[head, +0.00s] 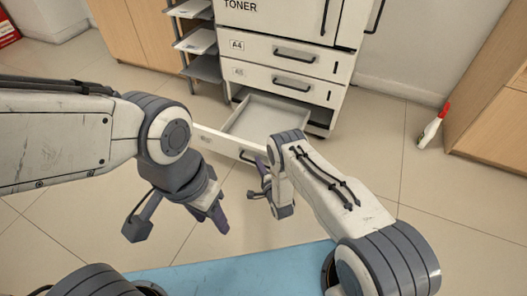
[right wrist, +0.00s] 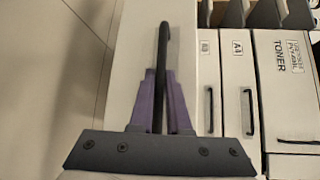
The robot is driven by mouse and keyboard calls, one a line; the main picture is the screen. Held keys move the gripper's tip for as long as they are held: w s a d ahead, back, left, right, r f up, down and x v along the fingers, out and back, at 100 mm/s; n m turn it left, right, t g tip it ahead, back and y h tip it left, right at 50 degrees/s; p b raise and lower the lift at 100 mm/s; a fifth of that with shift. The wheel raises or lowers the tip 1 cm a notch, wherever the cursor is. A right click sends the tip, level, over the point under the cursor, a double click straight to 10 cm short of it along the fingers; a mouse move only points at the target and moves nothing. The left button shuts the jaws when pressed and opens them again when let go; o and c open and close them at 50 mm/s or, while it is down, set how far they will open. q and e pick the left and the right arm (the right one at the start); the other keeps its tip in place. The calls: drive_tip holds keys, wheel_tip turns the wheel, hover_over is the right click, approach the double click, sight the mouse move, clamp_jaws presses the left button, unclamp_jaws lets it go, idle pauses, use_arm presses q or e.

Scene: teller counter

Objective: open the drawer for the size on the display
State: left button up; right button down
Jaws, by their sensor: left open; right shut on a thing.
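The white machine has a drawer labelled A4 (head: 262,48), one below it (head: 262,76) whose label looks like A3 but is blurred, and an open lowest drawer (head: 262,117). The right gripper also shows at the drawer front in the head view (head: 262,187). My left gripper (head: 218,215) is open and empty, left of it above the floor. No display is visible.
A shelf rack with papers (head: 195,42) stands left of the machine. Wooden cabinets stand at the left (head: 120,30) and right (head: 495,115). A white and red bottle-like object (head: 432,128) is on the floor at right. Tiled floor is clear around the drawer.

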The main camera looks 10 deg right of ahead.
drive_tip(key=shift+s+a, duration=0.35)
drive_tip(key=shift+s, duration=0.1)
drive_tip(key=c, duration=0.9)
unclamp_jaws()
drive_tip(key=shift+w, duration=0.1)
drive_tip(key=p+v, duration=0.4)
drive_tip(key=v, duration=0.6)
drive_tip(key=shift+s+d+p, duration=0.1)
drive_tip(key=shift+s+p, duration=0.2)
drive_tip(key=shift+w, duration=0.1)
